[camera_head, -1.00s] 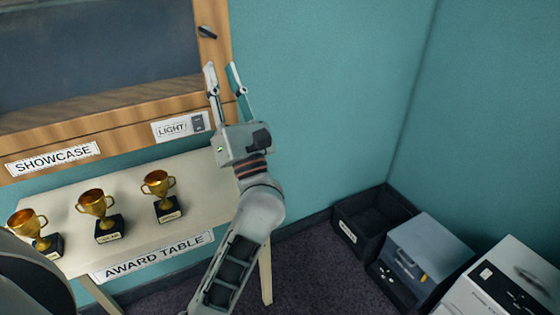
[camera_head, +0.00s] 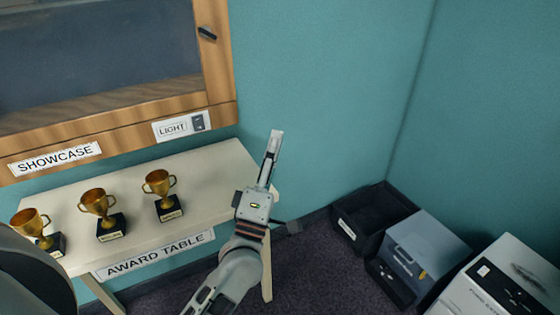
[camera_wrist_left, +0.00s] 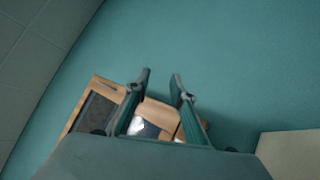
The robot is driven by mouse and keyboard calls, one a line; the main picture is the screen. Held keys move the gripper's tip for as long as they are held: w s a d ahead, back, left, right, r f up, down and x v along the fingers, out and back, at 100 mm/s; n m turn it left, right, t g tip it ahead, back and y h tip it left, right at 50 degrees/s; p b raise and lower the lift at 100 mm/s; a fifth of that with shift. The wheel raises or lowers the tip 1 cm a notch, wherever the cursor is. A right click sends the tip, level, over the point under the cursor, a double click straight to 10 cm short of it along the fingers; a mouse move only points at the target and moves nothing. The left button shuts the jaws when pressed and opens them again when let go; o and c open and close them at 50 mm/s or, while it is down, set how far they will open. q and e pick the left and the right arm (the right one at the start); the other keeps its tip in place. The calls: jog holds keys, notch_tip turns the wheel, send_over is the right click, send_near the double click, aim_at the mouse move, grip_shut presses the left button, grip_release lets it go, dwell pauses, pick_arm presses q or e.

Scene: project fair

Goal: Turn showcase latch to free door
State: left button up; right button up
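The showcase (camera_head: 90,130) is a wood-framed cabinet with a dark glass door (camera_head: 95,55) at the upper left of the head view. Its latch (camera_head: 207,33) is a small dark lever on the right frame, slightly slanted, with nothing touching it. My left gripper (camera_head: 276,135) is below and to the right of the latch, clear of the frame and seen edge-on. In the left wrist view its two fingers (camera_wrist_left: 161,75) stand apart with nothing gripped. The wooden frame shows there small and blurred at lower left. My right gripper is not in view.
The award table (camera_head: 215,170) stands below the showcase with three gold trophies (camera_head: 159,182) on it. A light switch (camera_head: 198,123) is on the lower frame. Black bins (camera_head: 345,228), a grey case (camera_head: 425,240) and a white box (camera_head: 510,270) line the right floor. The teal wall beside the latch is bare.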

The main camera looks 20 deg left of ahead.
pick_arm(q)
jog(key=shift+s+d+f+m+g+h, duration=0.1)
jog(key=shift+d+f+m+g+h, duration=0.2)
jog(key=shift+f+m, duration=0.3)
jog(key=shift+d+f+m+g+h, duration=0.1)
jog(key=shift+d+f+m+h, duration=0.05)
jog(key=shift+f+m+h, duration=0.4)
jog(key=shift+s+d+f+m+g+h, duration=0.1)
jog(key=shift+d+f+m+g+h, duration=0.15)
jog(key=shift+f+m, duration=0.35)
jog(key=shift+f, duration=0.1)
jog(key=m+g+y+b, duration=0.2)
jog(key=m+g+y, duration=1.1)
jog(key=m, duration=1.5)
send_near(207, 33)
jog(key=w+a+f+y, duration=0.1)
jog(key=shift+t, duration=0.35)
jog(key=x, duration=0.8)
jog(key=shift+f, duration=0.1)
